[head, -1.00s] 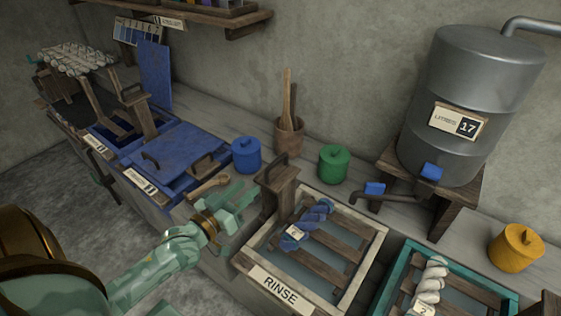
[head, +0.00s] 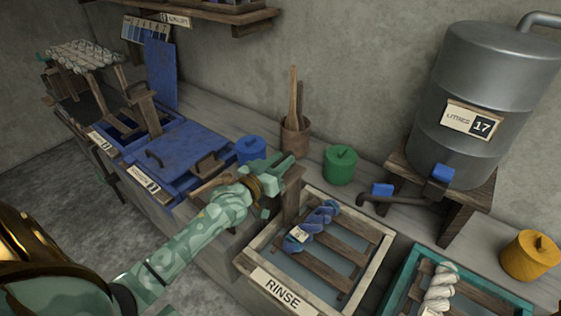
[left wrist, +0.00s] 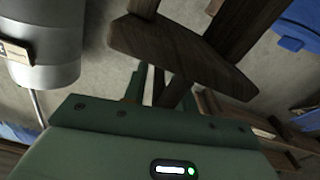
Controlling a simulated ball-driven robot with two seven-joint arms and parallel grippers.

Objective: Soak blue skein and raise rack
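The blue skein (head: 318,220), twisted and carrying a small pale tag, lies on the slatted wooden rack (head: 342,254) in the tub labelled RINSE (head: 281,287). The rack's upright post with its handle (head: 291,182) stands at the tub's back left corner. My left gripper (head: 277,178) is at the top of this post and partly covers it. In the left wrist view, its fingers (left wrist: 160,88) are apart, with dark wood of the post (left wrist: 180,52) just beyond and partly between them. Whether they touch the wood is unclear. My right gripper is not in view.
Blue vats with a closed lid (head: 178,152) stand left of the tub. Blue (head: 251,150) and green (head: 341,165) jars and a tool pot (head: 296,138) stand behind. A teal tub (head: 404,280) with a white skein (head: 440,287) and a metal tank (head: 482,100) are right.

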